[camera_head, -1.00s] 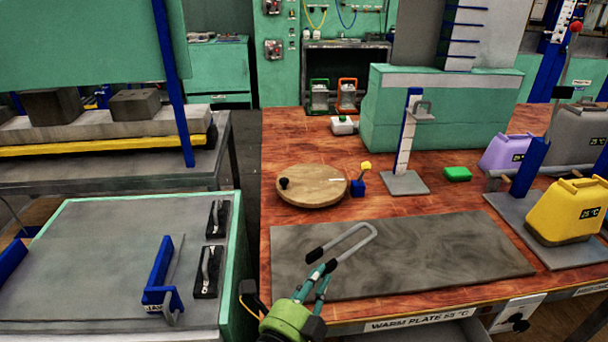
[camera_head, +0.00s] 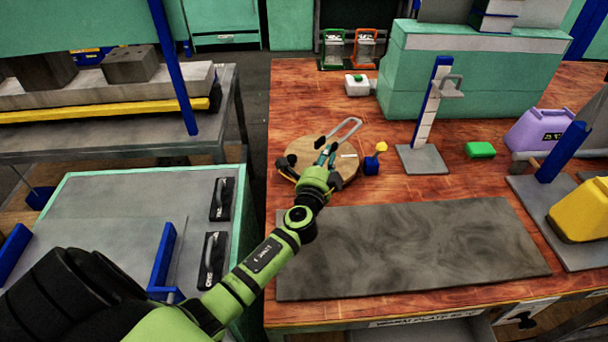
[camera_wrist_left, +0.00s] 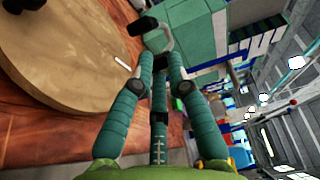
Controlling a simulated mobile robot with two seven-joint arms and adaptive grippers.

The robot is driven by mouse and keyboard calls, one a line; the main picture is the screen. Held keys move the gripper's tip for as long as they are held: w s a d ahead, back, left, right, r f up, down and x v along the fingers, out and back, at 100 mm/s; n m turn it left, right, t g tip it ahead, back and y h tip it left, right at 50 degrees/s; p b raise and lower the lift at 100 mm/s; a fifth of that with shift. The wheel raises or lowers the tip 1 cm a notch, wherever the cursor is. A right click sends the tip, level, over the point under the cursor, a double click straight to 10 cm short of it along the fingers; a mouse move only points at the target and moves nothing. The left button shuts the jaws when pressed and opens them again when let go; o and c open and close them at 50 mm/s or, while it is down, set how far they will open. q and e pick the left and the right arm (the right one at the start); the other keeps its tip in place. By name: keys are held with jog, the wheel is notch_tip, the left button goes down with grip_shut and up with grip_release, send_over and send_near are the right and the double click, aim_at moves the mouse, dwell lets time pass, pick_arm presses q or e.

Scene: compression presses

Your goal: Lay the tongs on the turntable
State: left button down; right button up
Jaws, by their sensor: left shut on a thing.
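The tongs (camera_head: 347,130) are a grey U-shaped loop with black tips. My left gripper (camera_head: 327,155) is shut on them over the far part of the round wooden turntable (camera_head: 298,150). The loop reaches past the turntable's far edge. I cannot tell whether the tongs touch the wood. In the left wrist view the teal fingers (camera_wrist_left: 160,62) close on the tongs (camera_wrist_left: 165,38), and the turntable (camera_wrist_left: 60,45) lies to the left. My gripper and forearm hide the turntable's near part. My right gripper is not in view.
A blue block with a yellow knob (camera_head: 373,162) stands right beside the turntable. A blue-and-white post stand (camera_head: 425,155) and a green block (camera_head: 480,149) are further right. The grey warm plate (camera_head: 420,245) in front is bare. A white box with a green button (camera_head: 357,85) is behind.

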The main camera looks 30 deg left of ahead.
pick_arm(q)
jog(key=s+a+f+b, duration=0.1)
jog(key=s+a+f, duration=0.1)
jog(key=s+a+f+b, duration=0.1)
jog(key=s+a+f, duration=0.1)
jog(key=s+a, duration=0.1)
jog(key=shift+a+f+b, duration=0.1)
jog(key=shift+f+b, duration=0.15)
jog(key=shift+b, duration=0.1)
jog(key=shift+s+a+f, duration=0.2)
jog(key=shift+s+a, duration=0.1)
notch_tip(320, 180, down, 4)
jog(key=b, duration=0.4)
jog(key=shift+r, duration=0.1)
jog(key=c, duration=1.2)
grip_release()
